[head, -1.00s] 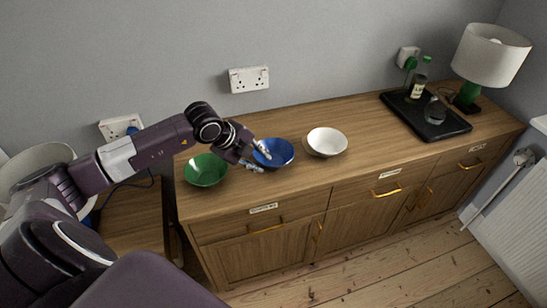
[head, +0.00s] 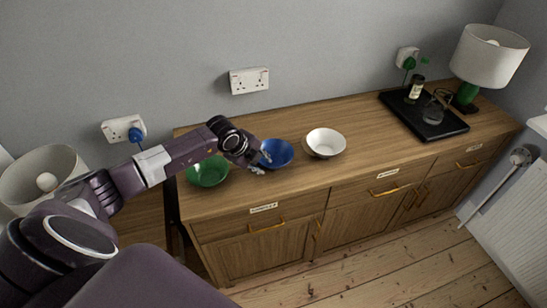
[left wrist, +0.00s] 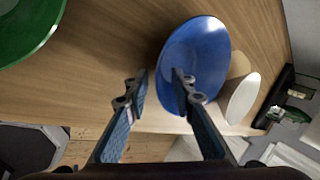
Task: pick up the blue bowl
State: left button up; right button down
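The blue bowl (head: 278,152) stands on the wooden sideboard between a green bowl (head: 207,171) and a white bowl (head: 325,142). My left gripper (head: 261,163) is at the blue bowl's left side. In the left wrist view the blue bowl (left wrist: 208,55) fills the upper middle. My left gripper (left wrist: 160,85) is open there, with nothing clamped. One finger overlaps the bowl and the other lies outside it, so the near rim appears between them. I cannot tell whether a finger touches the bowl. My right gripper is out of view.
The sideboard top (head: 365,154) is clear in front of the white bowl. A black tray (head: 447,128) with a bottle (head: 415,90) and a glass stands at the right, near a lamp (head: 489,56). The wall is close behind.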

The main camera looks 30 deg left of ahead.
pick_arm(q)
jog(key=shift+c, duration=0.2)
grip_shut()
jog(key=shift+r, duration=0.1)
